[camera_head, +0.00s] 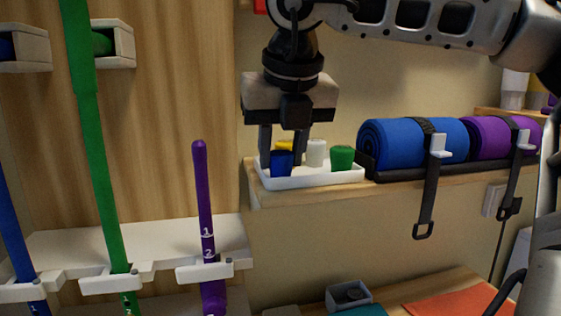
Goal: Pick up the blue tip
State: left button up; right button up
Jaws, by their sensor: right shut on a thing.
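The blue tip (281,164) is a small dark blue cup shape at the front left of a white tray (312,181) on the wooden ledge. My right gripper (282,160) points straight down from above, its two dark fingers on either side of the blue tip and shut on it. The blue tip is still low, at tray level; whether its base touches the tray is hard to tell. A yellow tip (284,145) shows behind it between the fingers. A white tip (316,152) and a green tip (342,157) stand to the right. My left gripper is out of view.
A blue rolled mat (390,142) and a purple rolled mat (490,136) with hanging straps lie on a dark rack right of the tray. Green (97,160), purple (202,185) and blue poles stand in white holders at left. A grey box (348,296) sits below.

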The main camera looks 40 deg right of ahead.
aim_at(279, 149)
jog(key=shift+r, duration=0.45)
notch_tip(279, 149, up, 3)
jog(key=shift+f, duration=0.15)
jog(key=s+a+r, duration=0.1)
jog(key=s+r, duration=0.8)
jog(key=s, duration=0.5)
jog(key=shift+a+r+b, duration=0.2)
jog(key=shift+a+b, duration=0.05)
jog(key=shift+b, duration=0.15)
